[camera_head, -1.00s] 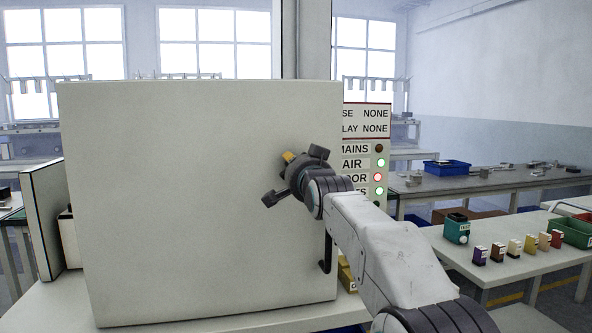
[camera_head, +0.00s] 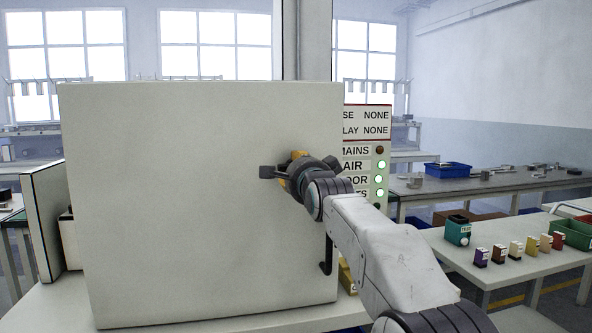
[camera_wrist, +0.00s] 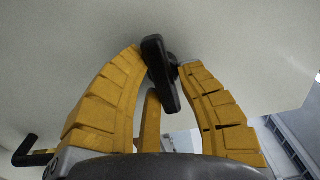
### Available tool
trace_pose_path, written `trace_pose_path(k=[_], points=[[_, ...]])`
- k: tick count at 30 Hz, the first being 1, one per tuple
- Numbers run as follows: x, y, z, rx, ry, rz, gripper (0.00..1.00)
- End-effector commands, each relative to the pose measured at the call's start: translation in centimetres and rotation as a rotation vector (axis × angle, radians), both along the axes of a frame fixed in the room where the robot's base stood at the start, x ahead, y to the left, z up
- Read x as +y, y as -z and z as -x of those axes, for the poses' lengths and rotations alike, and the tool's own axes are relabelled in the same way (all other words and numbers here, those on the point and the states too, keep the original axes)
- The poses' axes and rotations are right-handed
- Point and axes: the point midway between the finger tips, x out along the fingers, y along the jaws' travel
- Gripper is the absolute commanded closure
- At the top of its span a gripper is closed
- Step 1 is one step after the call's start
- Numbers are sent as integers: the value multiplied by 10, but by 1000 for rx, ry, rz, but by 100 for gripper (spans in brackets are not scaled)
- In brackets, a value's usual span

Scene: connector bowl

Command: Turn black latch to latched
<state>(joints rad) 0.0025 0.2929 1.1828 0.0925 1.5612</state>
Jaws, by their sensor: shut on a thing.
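The black latch (camera_wrist: 160,75) is a short dark bar on the pale door face in the wrist view. The door looks closed.
A black door handle (camera_head: 326,262) is below my gripper. Behind the arm, a status panel (camera_head: 362,150) shows green lamps, the DOOR one included. A side table (camera_head: 520,262) with small coloured blocks stands at right.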

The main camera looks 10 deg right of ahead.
Motion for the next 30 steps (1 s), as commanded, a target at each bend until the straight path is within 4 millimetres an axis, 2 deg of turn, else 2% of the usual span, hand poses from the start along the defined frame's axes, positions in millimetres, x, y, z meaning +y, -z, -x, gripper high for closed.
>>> trace_pose_path(k=[1, 17, 18, 24, 30], points=[[0, 5, -1, 12, 0, -9, 99], [1, 7, -2, 14, -1, -26, 100], [1, 7, -2, 15, -1, -25, 63], [0, 5, -1, 10, -1, -25, 47], [0, 3, -1, 6, -1, -25, 47]])
